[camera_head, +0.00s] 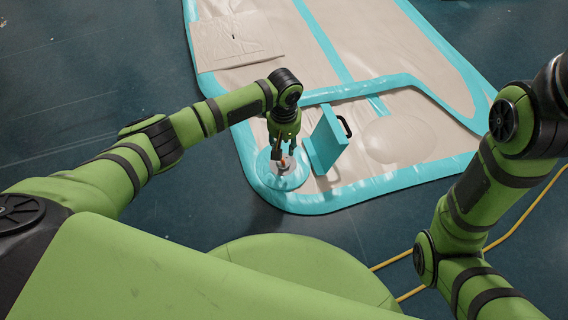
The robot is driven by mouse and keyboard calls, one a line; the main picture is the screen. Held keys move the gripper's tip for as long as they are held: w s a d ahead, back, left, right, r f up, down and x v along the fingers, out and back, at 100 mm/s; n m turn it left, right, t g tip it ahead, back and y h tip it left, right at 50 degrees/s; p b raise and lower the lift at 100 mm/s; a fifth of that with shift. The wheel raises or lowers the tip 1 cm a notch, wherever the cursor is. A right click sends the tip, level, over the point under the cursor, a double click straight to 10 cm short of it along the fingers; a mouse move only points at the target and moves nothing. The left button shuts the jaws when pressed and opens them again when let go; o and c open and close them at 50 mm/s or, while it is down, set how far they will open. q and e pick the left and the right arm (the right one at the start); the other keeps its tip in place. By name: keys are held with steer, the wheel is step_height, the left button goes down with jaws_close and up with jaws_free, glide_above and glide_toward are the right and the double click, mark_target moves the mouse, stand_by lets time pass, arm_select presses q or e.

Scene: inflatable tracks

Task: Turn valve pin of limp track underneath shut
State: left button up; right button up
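The limp track (400,143) lies flat on the floor, beige with turquoise edges. At its near left corner is a round turquoise valve patch (297,180) with a small pale valve (288,166) and an orange-red part in its middle. My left gripper (283,155) points down right over the valve, its fingers around or just above it. I cannot tell if the fingers touch the pin, and they partly hide it. My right gripper is outside the view; only my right arm shows at the right.
A turquoise upright panel (325,140) with a black handle (345,127) stands just right of the valve. A beige flap (236,42) lies at the track's upper left. A yellow cable (500,240) runs over the dark floor (60,95) at the right. Floor left of the track is clear.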

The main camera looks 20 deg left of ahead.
mark_target(284, 156)
arm_select(q)
step_height(284, 156, down, 7)
steer(key=b, duration=0.5)
steer(key=shift+b, duration=0.4)
jaws_close()
